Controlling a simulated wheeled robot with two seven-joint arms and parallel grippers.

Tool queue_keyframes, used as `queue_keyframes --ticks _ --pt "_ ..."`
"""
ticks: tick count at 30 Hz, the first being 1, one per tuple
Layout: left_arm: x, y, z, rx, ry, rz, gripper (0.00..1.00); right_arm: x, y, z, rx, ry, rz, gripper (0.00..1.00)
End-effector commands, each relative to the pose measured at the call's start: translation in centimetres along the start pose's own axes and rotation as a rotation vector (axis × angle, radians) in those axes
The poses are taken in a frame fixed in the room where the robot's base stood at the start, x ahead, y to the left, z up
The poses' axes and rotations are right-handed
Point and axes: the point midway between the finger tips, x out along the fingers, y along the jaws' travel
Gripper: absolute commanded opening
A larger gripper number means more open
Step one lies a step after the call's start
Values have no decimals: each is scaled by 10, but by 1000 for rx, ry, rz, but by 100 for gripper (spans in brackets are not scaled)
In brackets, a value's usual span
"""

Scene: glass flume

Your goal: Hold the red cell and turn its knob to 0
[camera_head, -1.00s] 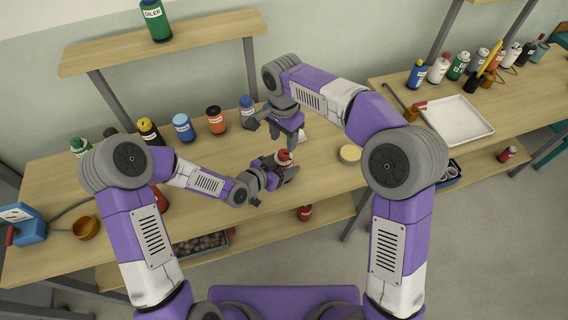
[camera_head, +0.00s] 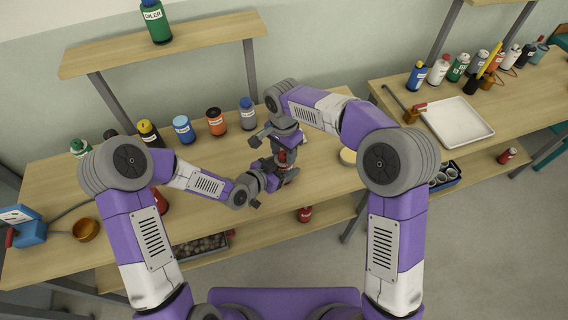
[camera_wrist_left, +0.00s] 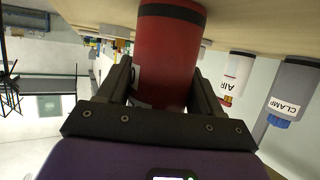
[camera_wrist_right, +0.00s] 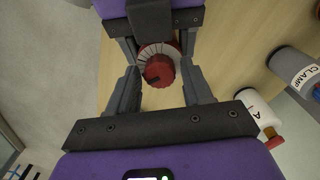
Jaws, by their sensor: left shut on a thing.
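The red cell is a red cylinder with a black end band (camera_wrist_left: 168,50) in the left wrist view. My left gripper (camera_wrist_left: 160,78) is shut around its sides. In the head view, the cell (camera_head: 282,157) is mostly hidden between my two grippers. Its red knob (camera_wrist_right: 158,72) sits in a pale ring with tick marks in the right wrist view. A dark mark shows on the knob, but I cannot read the number it points at. My right gripper (camera_head: 284,146) is above the cell, open, with a finger either side of the knob and visible gaps.
A white AIR can (camera_wrist_right: 257,108) and a grey CLAMP can (camera_wrist_right: 295,70) stand close by. Several bottles, including a blue one (camera_head: 183,128) and an orange one (camera_head: 215,122), line the back.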

Motion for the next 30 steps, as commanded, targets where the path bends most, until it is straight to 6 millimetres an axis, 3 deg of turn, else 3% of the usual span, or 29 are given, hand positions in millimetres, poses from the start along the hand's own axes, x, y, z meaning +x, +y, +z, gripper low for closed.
queue_keyframes --ticks 1,6,11,24,30 --pt "0 0 0 0 1 0 30 0 0 0 0 0 0 42" --pt "0 0 0 0 1 0 30 0 0 0 0 0 0 18" --pt "0 0 0 0 1 0 30 -1 0 1 55 0 0 18" --pt "0 0 0 0 0 0 30 -1 0 0 752 2 0 17" --pt "0 0 0 0 0 0 30 0 0 0 868 -1 -1 17"
